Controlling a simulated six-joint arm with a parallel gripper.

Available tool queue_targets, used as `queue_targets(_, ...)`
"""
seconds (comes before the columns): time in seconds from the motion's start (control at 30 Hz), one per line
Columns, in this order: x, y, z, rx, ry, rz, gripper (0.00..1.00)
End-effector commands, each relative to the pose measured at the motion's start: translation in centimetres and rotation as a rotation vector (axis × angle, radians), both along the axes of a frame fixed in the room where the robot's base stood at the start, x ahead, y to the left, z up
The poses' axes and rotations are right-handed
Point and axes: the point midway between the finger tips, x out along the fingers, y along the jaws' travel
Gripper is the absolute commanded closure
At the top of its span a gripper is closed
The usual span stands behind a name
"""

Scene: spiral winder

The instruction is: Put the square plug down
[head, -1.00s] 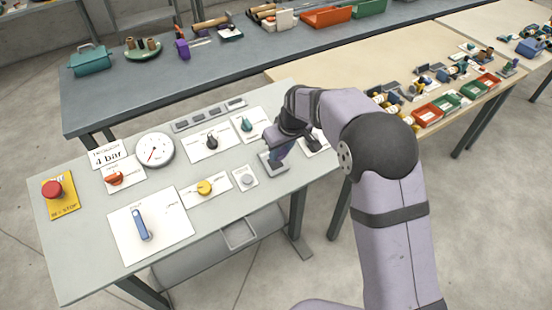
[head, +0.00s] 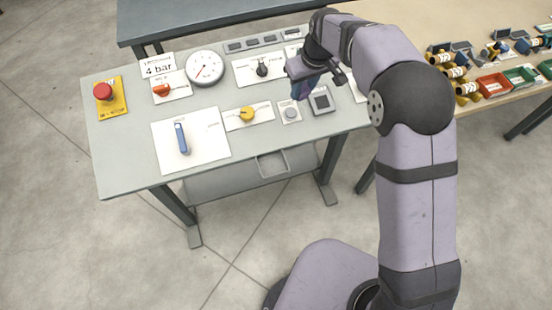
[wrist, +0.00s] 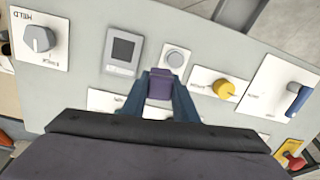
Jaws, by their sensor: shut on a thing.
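My gripper (wrist: 159,97) is shut on a purple block, the square plug (wrist: 160,86), whose end shows between the blue fingers in the wrist view. In the head view my gripper (head: 306,88) hangs above the panel table, behind the grey square fixture. The plug cannot be clearly told apart from the fingers there.
The panel table (head: 110,170) carries a round grey button (head: 291,113), a yellow knob (head: 246,114), a blue lever (head: 181,138), a red stop button (head: 103,91), a gauge (head: 205,68) and a black knob (head: 262,68). Its front left strip is bare. A wooden table with bins stands right.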

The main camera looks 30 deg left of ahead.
Motion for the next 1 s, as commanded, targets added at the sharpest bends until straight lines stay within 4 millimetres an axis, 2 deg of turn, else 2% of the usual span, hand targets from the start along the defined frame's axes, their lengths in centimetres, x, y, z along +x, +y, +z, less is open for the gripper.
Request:
queue_targets(0.03,-1.2,1.7,0.0,-0.005,0.002,0.037,1.0)
queue_targets(0.2,-5.3,5.7,0.6,-0.031,0.019,0.142,1.0)
queue_targets(0.33,-8.5,7.6,0.7,-0.05,0.03,0.221,1.0)
queue_targets(0.43,-11.4,8.1,0.6,-0.069,0.039,0.268,1.0)
queue_targets(0.57,-14.0,7.4,0.2,-0.091,0.051,0.267,1.0)
queue_targets(0.9,-16.7,1.9,-1.6,-0.139,0.099,0.044,1.0)
queue_targets(1.0,-17.1,1.0,-1.7,-0.152,0.119,-0.046,1.0)
